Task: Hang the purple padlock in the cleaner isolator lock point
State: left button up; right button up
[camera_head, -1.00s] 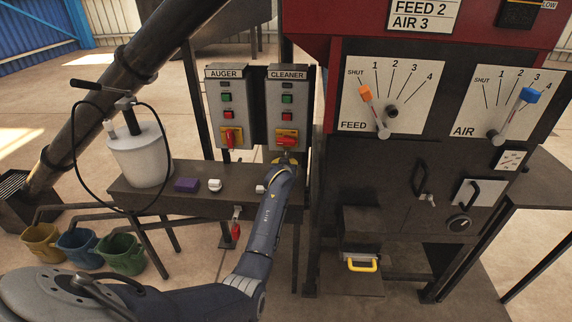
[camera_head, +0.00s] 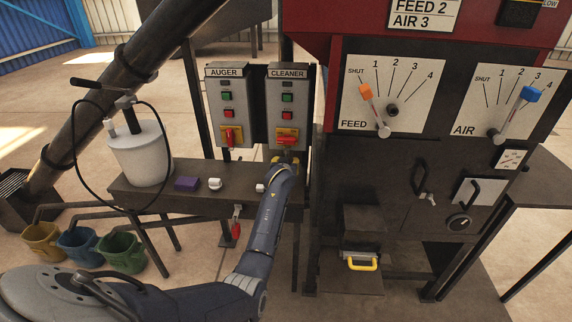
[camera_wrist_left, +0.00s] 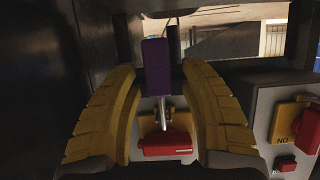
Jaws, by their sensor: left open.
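The cleaner box (camera_head: 287,105) has a red and yellow isolator (camera_head: 287,133) low on its front. In the left wrist view, which appears upside down, the purple padlock (camera_wrist_left: 157,66) has its metal shackle (camera_wrist_left: 163,113) at the red isolator handle (camera_wrist_left: 165,144), its body hanging away from it. Whether the shackle is closed is unclear. My left gripper (camera_wrist_left: 163,80) is open, its yellow fingers on either side of the padlock with gaps to both sides. In the head view the padlock is not clearly distinguishable near my left gripper (camera_head: 286,158).
The auger box (camera_head: 229,105) with its own isolator stands beside the cleaner box. The shelf (camera_head: 150,194) below carries a white canister (camera_head: 140,155), a purple block (camera_head: 186,184) and small white items. A red padlock-like item (camera_head: 236,228) hangs from the shelf's front.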

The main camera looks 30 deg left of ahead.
pick_arm(q)
jog(key=shift+s, duration=0.1)
jog(key=v, duration=1.2)
jog(key=s+d+f+m+g+h, duration=0.15)
jog(key=d+f, duration=0.25)
jog(key=f, duration=0.9)
jog(key=s+d+f+m+g+h, duration=0.1)
jog(key=s+d+f+m+h, duration=0.15)
jog(key=f, duration=0.95)
jog(key=s+d+f+m+g, duration=0.1)
jog(key=s+d+f, duration=0.2)
jog(key=s+f, duration=0.55)
jog(key=s+d+f+m+g, duration=0.1)
jog(key=s+d+f+g, duration=0.3)
jog(key=f, duration=0.7)
jog(key=s+f+m+h, duration=0.1)
jog(key=s+f, duration=0.6)
jog(key=s, duration=0.3)
jog(key=s+f, duration=0.7)
jog(key=s, duration=0.3)
jog(key=s+f+g, duration=0.1)
jog(key=s+f, duration=0.2)
jog(key=s, duration=1.1)
jog(key=s+f+m+g, duration=0.1)
jog(key=s+f, duration=0.3)
jog(key=s, duration=1.1)
jog(key=shift+a+f+m+g+h, duration=0.3)
jog(key=shift+f+g, duration=0.05)
jog(key=shift+g, duration=0.4)
